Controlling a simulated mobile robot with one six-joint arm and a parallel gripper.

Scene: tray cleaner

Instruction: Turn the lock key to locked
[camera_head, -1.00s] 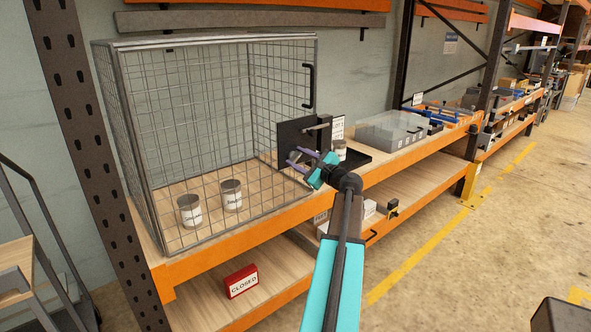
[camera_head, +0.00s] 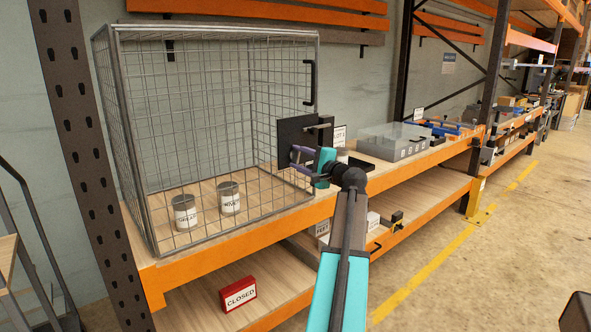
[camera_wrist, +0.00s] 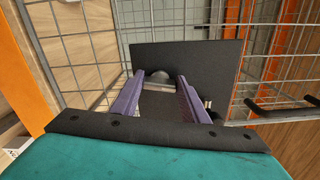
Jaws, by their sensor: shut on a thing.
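A black lock plate (camera_head: 291,133) is fixed at the right front corner of the wire mesh cage (camera_head: 118,105). It fills the middle of the wrist view (camera_wrist: 190,58). The lock key (camera_wrist: 158,78) shows there as a small grey, rounded piece in front of the plate. My gripper (camera_head: 297,157) is at the plate, with its purple fingers shut on the key, one on either side. Much of the key is hidden between the fingers, and its turned angle is hard to tell.
Two labelled tins (camera_head: 185,212) (camera_head: 229,198) stand inside the cage. A black handle (camera_head: 309,82) is on the mesh. A clear-lidded box (camera_head: 393,141) sits on the bench to the right. A red CLOSED sign (camera_head: 238,294) lies on the lower shelf. The floor aisle at right is clear.

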